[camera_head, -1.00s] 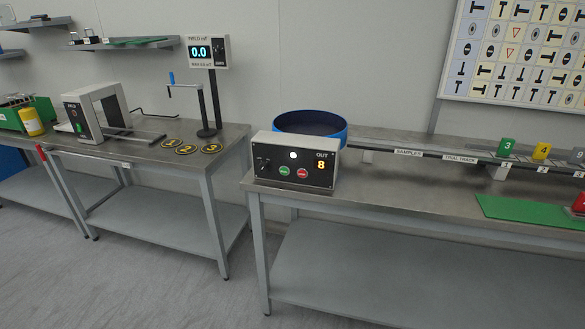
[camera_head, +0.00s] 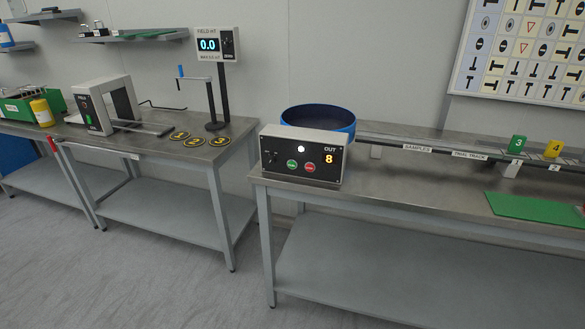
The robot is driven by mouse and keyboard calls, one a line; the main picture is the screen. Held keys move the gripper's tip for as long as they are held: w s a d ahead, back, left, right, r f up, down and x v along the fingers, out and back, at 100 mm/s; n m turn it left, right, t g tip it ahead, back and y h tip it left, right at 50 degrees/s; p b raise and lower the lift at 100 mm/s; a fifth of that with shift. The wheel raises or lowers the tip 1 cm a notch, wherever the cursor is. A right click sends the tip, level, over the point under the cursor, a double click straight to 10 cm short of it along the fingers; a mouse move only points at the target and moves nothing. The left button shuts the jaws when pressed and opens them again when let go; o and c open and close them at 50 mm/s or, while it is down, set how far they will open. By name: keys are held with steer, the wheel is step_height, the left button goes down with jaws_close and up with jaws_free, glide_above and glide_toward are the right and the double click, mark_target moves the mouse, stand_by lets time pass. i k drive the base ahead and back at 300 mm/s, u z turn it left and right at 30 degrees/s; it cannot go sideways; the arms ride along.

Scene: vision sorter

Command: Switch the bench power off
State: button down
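A grey control box with a black front panel (camera_head: 301,156) stands on the left end of the right bench (camera_head: 400,185). On the left bench (camera_head: 140,145), a field meter (camera_head: 217,46) on a stand reads 0.0 in lit blue digits. I cannot tell which control is the bench power switch. My gripper is not in view.
A blue round bowl (camera_head: 318,118) sits behind the control box. A track (camera_head: 430,150) with numbered tags runs along the right bench, with a green mat (camera_head: 535,208) in front. A white frame device (camera_head: 105,105) and numbered discs (camera_head: 195,141) lie on the left bench. The floor (camera_head: 150,270) in front is clear.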

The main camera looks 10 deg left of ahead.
mark_target(271, 160)
steer(key=u, duration=0.1)
steer(key=i, duration=0.35)
steer(key=u, duration=0.95)
